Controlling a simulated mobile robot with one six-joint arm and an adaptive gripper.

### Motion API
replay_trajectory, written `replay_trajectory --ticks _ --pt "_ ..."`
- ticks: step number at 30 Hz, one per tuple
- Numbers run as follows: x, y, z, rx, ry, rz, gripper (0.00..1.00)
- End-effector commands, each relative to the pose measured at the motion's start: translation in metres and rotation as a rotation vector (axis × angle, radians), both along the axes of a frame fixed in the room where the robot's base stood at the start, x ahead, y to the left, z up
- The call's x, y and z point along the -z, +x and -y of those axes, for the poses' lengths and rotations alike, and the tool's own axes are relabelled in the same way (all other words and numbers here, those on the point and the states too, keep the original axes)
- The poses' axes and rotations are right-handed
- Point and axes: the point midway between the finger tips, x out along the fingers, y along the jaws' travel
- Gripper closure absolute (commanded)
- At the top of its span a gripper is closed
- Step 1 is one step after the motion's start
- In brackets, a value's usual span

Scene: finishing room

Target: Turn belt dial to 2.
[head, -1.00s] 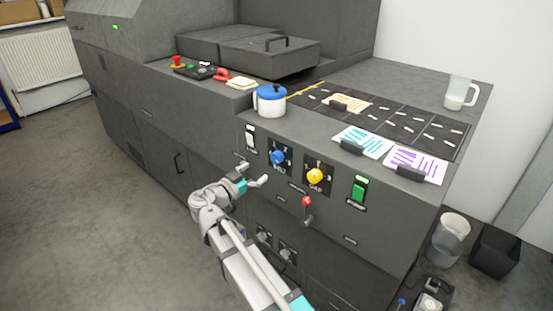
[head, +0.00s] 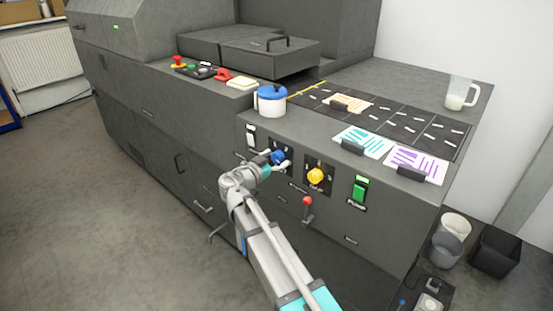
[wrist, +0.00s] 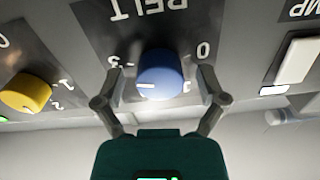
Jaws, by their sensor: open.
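The blue belt dial (wrist: 160,72) sits on a dark plate marked BELT (wrist: 150,8), upside down in the wrist view. The dial's white pointer line is at its left side there. A 3 shows at upper left and a 0 at upper right; a mark at lower right is partly covered, and I cannot read a 2. In the head view the blue dial (head: 278,157) is partly hidden by my gripper (head: 274,164). My gripper (wrist: 161,78) is open, with one finger on each side of the dial; I cannot tell whether they touch it.
A yellow dial (head: 316,176) is beside the belt dial, with a green switch (head: 360,188) farther right. A white switch (head: 251,135) is to the left. A red-knobbed lever (head: 307,203) projects below. A blue-lidded pot (head: 271,100) stands on the ledge above.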

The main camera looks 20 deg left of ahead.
Motion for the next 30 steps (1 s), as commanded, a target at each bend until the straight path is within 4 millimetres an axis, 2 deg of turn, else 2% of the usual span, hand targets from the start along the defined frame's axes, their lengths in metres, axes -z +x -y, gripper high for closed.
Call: replay_trajectory --ticks 4,17,18,30 --pt "0.0 0.0 0.0003 0.001 0.0 0.0 0.09" --pt "0.0 0.0003 0.0009 0.002 0.0 0.0 0.89" --pt "0.0 0.0004 0.0009 0.002 0.0 0.0 0.92" --pt "-0.0002 0.0009 0.0012 0.002 -0.058 -0.023 0.92"
